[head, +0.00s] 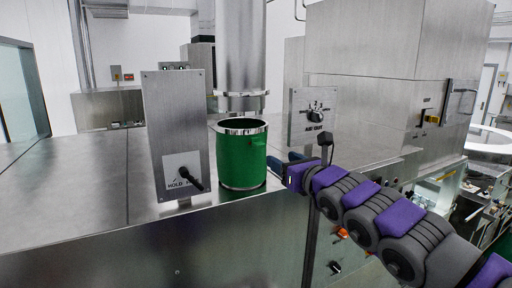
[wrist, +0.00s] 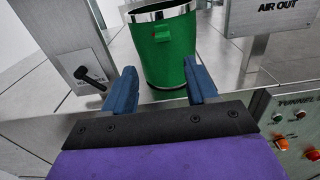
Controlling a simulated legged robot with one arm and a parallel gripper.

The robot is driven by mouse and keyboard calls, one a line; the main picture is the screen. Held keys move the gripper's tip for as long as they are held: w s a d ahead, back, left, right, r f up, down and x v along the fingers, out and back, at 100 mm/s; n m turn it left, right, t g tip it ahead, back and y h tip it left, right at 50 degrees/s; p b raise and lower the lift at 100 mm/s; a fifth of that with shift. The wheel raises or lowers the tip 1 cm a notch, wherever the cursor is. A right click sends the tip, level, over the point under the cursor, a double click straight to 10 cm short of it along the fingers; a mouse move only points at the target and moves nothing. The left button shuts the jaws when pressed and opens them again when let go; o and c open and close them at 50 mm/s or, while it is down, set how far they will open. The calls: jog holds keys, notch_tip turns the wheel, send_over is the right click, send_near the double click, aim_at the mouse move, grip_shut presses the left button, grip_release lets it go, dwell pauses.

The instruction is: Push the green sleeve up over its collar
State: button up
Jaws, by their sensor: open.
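The green sleeve (head: 242,158) is a cylinder with bright metal rims, standing upright on the steel counter. The metal collar (head: 241,102) is a flanged ring at the lower end of a vertical pipe above it, with a gap between the two. In the wrist view the sleeve (wrist: 163,50) is ahead, with a small green tab (wrist: 162,33) on its near side. My gripper (wrist: 163,82) is open and empty, its blue fingers apart and pointing at the sleeve's lower part. In the head view my gripper (head: 283,168) is at the sleeve's right side; whether it touches cannot be told.
A steel panel with a black lever marked HOLD (head: 190,179) stands left of the sleeve. An AIR OUT dial panel (head: 313,114) on a post stands to the right. A button panel (wrist: 296,125) is at lower right. The counter (head: 70,180) is clear at left.

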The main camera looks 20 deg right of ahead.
send_near(263, 145)
jog(key=w+p, duration=0.1)
jog(key=w, duration=0.2)
jog(key=w+p, duration=0.1)
jog(key=w, duration=0.2)
jog(key=w+p, duration=0.1)
jog(key=w, duration=0.2)
jog(key=shift+w+a+r, duration=0.1)
jog(key=shift+w+a, duration=0.3)
jog(key=shift+w+d+p, duration=0.25)
jog(key=shift+w+p, duration=0.25)
jog(key=shift+w, duration=0.3)
jog(key=shift+a, duration=0.15)
jog(key=shift+a, duration=0.2)
jog(key=shift+c, duration=0.5)
grip_shut()
